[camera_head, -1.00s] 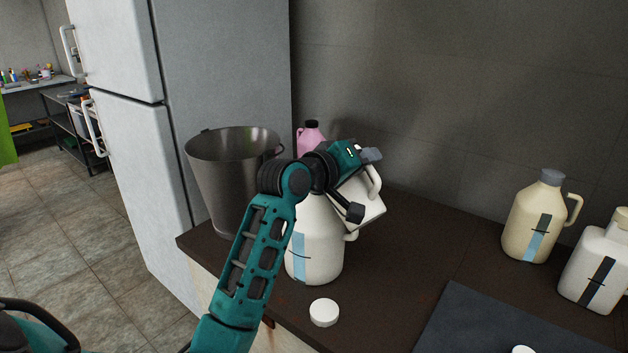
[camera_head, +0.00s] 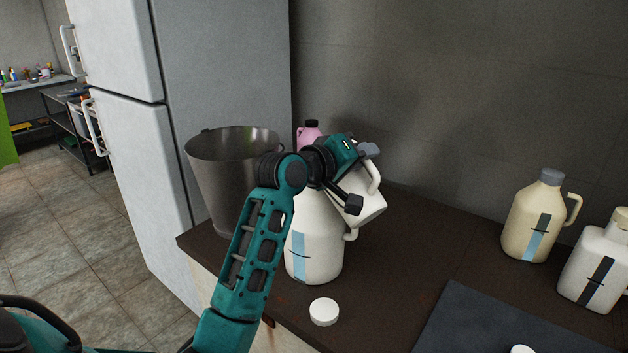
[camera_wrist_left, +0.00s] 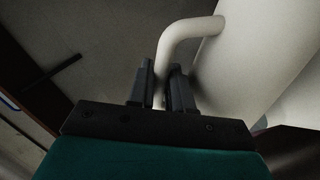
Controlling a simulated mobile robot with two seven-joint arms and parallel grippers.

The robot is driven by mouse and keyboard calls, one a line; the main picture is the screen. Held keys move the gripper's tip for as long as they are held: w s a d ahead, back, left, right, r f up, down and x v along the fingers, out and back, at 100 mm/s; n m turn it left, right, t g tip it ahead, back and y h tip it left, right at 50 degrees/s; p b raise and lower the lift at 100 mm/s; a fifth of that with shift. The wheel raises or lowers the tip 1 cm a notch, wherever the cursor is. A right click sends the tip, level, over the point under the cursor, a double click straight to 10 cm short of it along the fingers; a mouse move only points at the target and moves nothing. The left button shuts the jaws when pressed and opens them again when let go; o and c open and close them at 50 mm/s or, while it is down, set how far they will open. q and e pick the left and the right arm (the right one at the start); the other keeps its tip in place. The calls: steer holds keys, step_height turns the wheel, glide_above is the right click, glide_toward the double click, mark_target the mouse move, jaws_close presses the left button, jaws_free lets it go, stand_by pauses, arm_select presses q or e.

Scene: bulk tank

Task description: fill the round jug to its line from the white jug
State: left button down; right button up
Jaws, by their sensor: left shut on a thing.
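The round jug (camera_head: 318,258) stands upright on the dark counter, cream-white with a handle at its right. Its front has a pale blue strip crossed by a short dark line; blue shows above and below the line. The white jug (camera_head: 368,208) is held tilted above and just behind it. My left gripper (camera_head: 362,178) is shut on the white jug's handle, which also shows between the fingers in the left wrist view (camera_wrist_left: 186,36). My wrist hides both mouths, and I cannot see any stream. My right gripper is not in view.
A metal bucket (camera_head: 225,185) stands left of the round jug, with a pink bottle (camera_head: 309,134) behind. A white cap (camera_head: 324,312) lies in front. A cream jug (camera_head: 530,228) and a square white jug (camera_head: 592,270) stand right, near a dark mat (camera_head: 490,325). The counter between is clear.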

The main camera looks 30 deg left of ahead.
arm_select(q)
steer(key=shift+w+a+r+n, duration=0.15)
steer(key=shift+a+r+n, duration=0.25)
steer(key=shift+r, duration=0.25)
stand_by(1.3)
